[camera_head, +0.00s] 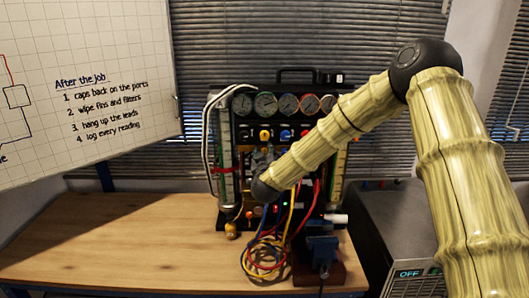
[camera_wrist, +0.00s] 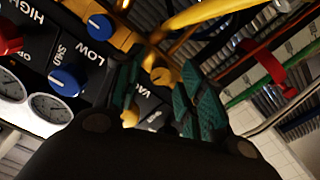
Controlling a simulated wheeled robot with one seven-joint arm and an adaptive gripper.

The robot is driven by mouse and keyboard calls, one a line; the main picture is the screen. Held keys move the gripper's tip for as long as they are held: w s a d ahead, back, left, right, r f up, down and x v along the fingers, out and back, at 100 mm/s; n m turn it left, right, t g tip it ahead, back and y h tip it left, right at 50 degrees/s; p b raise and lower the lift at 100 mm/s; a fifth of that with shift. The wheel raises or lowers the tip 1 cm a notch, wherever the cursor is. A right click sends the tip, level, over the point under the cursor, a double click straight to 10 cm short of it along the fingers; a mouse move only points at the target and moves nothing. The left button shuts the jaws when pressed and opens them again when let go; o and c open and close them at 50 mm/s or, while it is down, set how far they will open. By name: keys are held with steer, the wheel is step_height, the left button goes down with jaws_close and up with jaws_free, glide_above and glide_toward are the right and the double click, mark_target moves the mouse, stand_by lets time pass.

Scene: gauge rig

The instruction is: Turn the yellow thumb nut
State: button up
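In the wrist view, a round yellow piece, which looks like the yellow thumb nut (camera_wrist: 163,76), shows just beyond and between my fingertips. It sits near yellow hoses and fittings. My gripper (camera_wrist: 157,84) is open, with its two teal finger pads apart on either side of that piece. I cannot tell whether either pad touches it. A second yellow knob (camera_wrist: 130,117), by the VAC label, is partly hidden by the left finger. In the head view my arm's end covers the middle of the gauge rig (camera_head: 240,183), and the nut cannot be made out there.
A blue knob (camera_wrist: 64,80) by the LOW label and a red knob (camera_wrist: 8,42) lie left of my fingers. Blue, yellow and red hoses (camera_head: 268,255) hang onto the wooden bench (camera_head: 110,235). A vise (camera_head: 320,255) stands right. The bench's left side is clear.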

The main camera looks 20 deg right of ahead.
jaws_close()
steer(key=shift+b, duration=0.3)
steer(key=m+b, duration=1)
steer(key=b, duration=0.1)
steer(key=shift+d+m+b, duration=0.15)
steer(key=shift+m+b, duration=0.25)
steer(key=shift+r+m+b, duration=0.1)
steer(key=shift+m+b, duration=1.25)
steer(key=shift+m, duration=0.15)
